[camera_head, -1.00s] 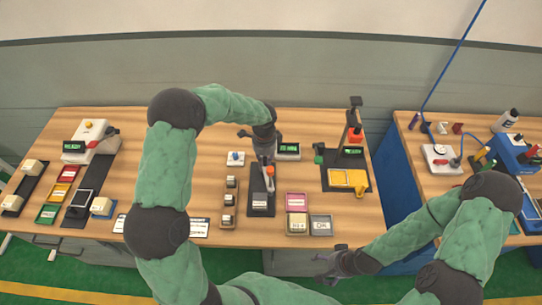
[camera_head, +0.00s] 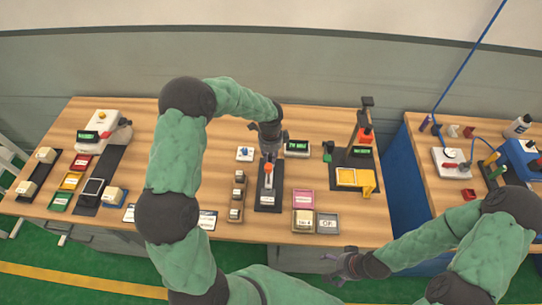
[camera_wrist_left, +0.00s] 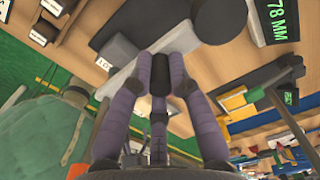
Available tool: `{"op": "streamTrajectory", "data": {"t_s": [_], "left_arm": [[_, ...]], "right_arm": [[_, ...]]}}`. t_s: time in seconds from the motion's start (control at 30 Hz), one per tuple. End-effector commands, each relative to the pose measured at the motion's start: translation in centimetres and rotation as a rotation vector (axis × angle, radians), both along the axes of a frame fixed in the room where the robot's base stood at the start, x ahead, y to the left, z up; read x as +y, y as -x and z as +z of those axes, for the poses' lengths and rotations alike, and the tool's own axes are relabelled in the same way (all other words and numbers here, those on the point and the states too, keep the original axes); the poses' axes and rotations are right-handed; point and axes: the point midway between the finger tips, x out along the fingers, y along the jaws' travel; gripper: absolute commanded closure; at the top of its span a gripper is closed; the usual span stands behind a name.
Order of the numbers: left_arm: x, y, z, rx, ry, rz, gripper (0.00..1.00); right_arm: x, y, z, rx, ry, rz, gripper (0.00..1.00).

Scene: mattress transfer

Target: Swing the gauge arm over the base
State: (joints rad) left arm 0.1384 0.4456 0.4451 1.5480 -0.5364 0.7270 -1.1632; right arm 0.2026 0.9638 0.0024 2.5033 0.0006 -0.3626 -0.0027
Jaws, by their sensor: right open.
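The gauge base (camera_head: 268,207) is a dark plate with a pale label, near the middle of the bench. The grey gauge arm with an orange tip (camera_head: 269,169) lies roughly along it and over it. My left gripper (camera_head: 270,152) is at the far end of the gauge arm. In the left wrist view its purple fingers (camera_wrist_left: 160,62) are close together around a dark piece; whether they grip it is unclear. A green-lit display (camera_head: 297,147) stands right of the gauge; in the wrist view it reads 78 MM. My right gripper (camera_head: 335,264) is open and empty, in front of the bench.
Small blocks (camera_head: 237,196) stand in a tray left of the base. Pink and grey bins (camera_head: 303,199) are to its right. A black stand with a yellow frame (camera_head: 357,178) is further right. Trays and a white machine (camera_head: 105,128) are at the left.

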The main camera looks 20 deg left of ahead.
Motion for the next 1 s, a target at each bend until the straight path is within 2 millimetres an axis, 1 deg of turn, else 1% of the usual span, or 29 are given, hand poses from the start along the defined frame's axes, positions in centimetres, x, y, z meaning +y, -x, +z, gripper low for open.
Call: {"op": "streamTrajectory", "data": {"t_s": [0.03, 0.07, 0.1, 0.4, 0.53, 0.67, 0.9, 1.0], "left_arm": [[0.1, -0.1, 0.1, -0.003, 0.0, 0.001, 0.67], [0.1, -0.1, 0.1, -0.003, 0.0, 0.001, 0.58], [0.1, -0.1, 0.1, -0.002, 0.0, 0.001, 0.57], [0.0, 0.0, 0.1, -0.001, 0.0, 0.001, 0.57], [0.0, -0.1, 0.9, -0.002, -0.001, 0.001, 0.57], [0.0, -0.1, 2.9, -0.004, -0.001, 0.001, 0.57], [0.0, -0.1, 7.7, -0.005, -0.001, 0.001, 0.57], [0.0, -0.1, 9.4, -0.004, -0.001, 0.002, 0.57]], "right_arm": [[0.0, 0.0, 0.0, 0.0, 0.0, 0.0, 0.14], [0.0, 0.0, 0.0, 0.0, 0.0, 0.0, 0.14], [0.0, 0.0, 0.0, 0.0, 0.0, 0.0, 0.14], [0.0, 0.0, 0.0, 0.0, 0.0, 0.0, 0.14], [0.0, 0.0, 0.0, 0.0, 0.0, 0.0, 0.14], [0.0, 0.0, 0.0, 0.0, 0.0, 0.0, 0.14], [0.0, 0.0, 0.0, 0.0, 0.0, 0.0, 0.14], [0.0, 0.0, 0.0, 0.0, 0.0, 0.0, 0.14]]}}
